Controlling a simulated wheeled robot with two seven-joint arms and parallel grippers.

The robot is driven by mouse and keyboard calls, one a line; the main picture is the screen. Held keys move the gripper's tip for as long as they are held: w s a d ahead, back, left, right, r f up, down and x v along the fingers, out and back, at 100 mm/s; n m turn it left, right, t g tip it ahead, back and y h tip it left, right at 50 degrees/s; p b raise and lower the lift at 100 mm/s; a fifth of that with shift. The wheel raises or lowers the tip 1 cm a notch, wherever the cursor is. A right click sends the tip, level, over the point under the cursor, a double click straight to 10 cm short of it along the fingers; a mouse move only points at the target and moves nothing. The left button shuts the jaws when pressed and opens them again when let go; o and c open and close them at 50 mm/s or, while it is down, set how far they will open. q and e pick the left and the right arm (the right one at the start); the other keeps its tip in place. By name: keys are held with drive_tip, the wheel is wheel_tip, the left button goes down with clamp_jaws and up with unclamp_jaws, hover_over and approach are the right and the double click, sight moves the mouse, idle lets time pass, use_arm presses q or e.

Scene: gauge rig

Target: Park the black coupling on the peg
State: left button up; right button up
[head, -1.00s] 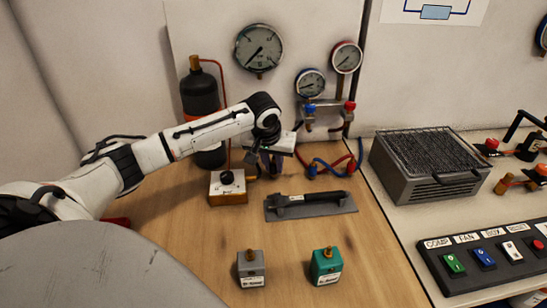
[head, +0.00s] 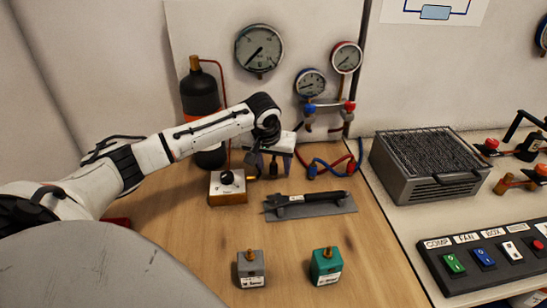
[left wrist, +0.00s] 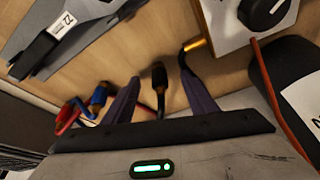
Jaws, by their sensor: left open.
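My left gripper (head: 271,172) is open, pointing down over the bench behind the grey tray. It also shows in the left wrist view (left wrist: 158,82), with its two dark fingers apart. The black coupling (left wrist: 158,76), a dark piece on a black hose, shows in the gap between the fingers, not clearly touching either. It is small and dark in the head view. A brass stub (left wrist: 196,44) with a dark elbow is near the right fingertip, beside the knob box (head: 228,188). I cannot tell for sure whether this stub is the peg. My right gripper is not in view.
Red and blue hoses (head: 325,168) lie right of the gripper, under the gauge manifold. A grey tray (head: 340,208) with a dark tool lies in front. A black cylinder (head: 199,95) stands behind the knob box. Grey and teal blocks (head: 326,268) stand near the front.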

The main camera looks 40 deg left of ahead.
use_arm(q)
drive_tip(key=v, duration=1)
